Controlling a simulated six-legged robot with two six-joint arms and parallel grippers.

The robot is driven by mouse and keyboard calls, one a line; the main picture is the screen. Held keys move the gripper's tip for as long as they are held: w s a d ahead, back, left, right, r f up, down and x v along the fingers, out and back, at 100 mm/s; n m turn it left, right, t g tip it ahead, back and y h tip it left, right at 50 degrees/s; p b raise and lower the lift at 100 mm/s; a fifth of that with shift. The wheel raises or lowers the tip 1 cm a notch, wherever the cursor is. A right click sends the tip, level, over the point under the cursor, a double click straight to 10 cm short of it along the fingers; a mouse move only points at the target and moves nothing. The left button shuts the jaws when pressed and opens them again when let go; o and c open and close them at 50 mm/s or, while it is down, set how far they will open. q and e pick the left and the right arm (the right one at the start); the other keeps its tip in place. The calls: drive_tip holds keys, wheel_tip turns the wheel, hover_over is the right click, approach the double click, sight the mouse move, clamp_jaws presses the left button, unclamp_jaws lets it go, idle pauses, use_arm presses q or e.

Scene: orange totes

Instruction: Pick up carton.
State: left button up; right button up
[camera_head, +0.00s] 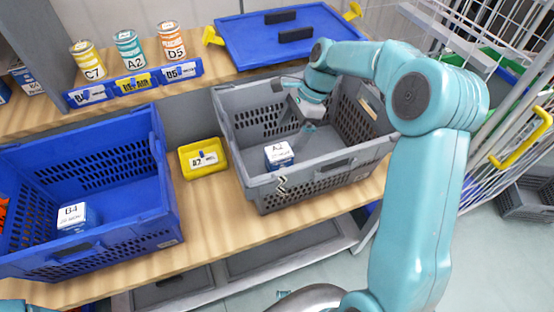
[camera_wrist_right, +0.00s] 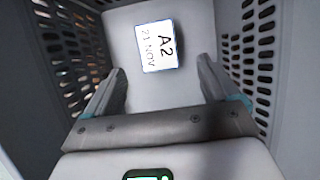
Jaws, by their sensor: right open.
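A small carton with a white top marked A2 and blue sides (camera_head: 279,155) lies in the grey crate (camera_head: 262,194), near its front wall. In the right wrist view the A2 carton (camera_wrist_right: 158,46) sits on the crate floor, beyond my fingertips and between their lines. My right gripper (camera_head: 306,124) reaches down into the grey crate, behind the carton and apart from it. Its fingers (camera_wrist_right: 160,80) are open and empty. Another carton marked B4 (camera_head: 76,218) lies in the blue crate (camera_head: 168,222) at the left. My left gripper is not in view.
A yellow bin (camera_head: 203,158) stands between the two crates. Cans marked C7 (camera_head: 88,60), A2 (camera_head: 130,50) and D5 (camera_head: 171,41) stand on the back shelf. A blue lid (camera_head: 245,50) lies behind the grey crate. A wire cage (camera_head: 500,150) stands at the right.

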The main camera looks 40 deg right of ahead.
sight(282, 151)
drive_tip(key=x, duration=0.6)
drive_tip(key=shift+s+a, duration=0.1)
drive_tip(key=shift+s, duration=0.15)
drive_tip(key=x, duration=0.5)
drive_tip(key=shift+w+f, duration=0.2)
drive_tip(key=shift+f, duration=0.05)
drive_tip(key=shift+s, duration=0.1)
drive_tip(key=c, duration=1.2)
